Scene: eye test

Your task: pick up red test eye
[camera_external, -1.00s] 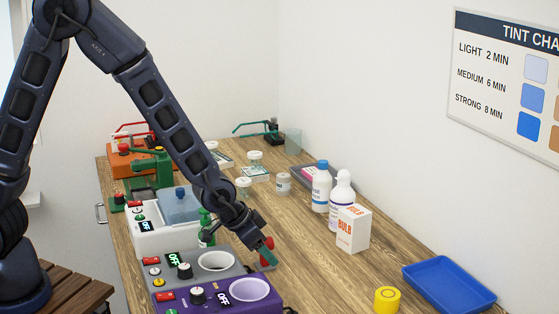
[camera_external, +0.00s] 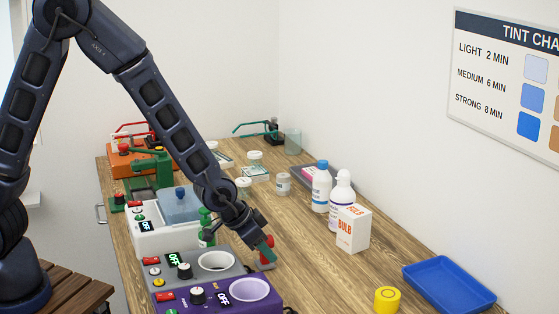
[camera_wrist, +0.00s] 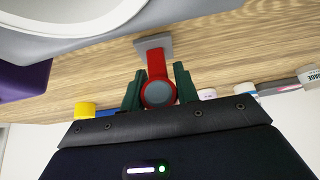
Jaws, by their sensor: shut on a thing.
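The red test eye (camera_wrist: 158,70) is a red upright piece with a round grey disc (camera_wrist: 158,93) and a grey square base (camera_wrist: 153,42). In the wrist view it stands between the two dark green fingers of my gripper (camera_wrist: 158,90). My gripper is shut on it. In the external view my gripper (camera_external: 264,249) is at the right of the grey machine, and the red test eye (camera_external: 267,265) shows small and partly hidden by a finger. I cannot tell whether its base touches the table.
A grey machine (camera_external: 207,276) with a round opening and a purple machine (camera_external: 225,299) stand just left. A white box marked BULB (camera_external: 353,230), bottles (camera_external: 321,190), a blue tray (camera_external: 449,284) and a yellow round object (camera_external: 387,299) are to the right. Bare wood (camera_external: 318,268) lies between.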

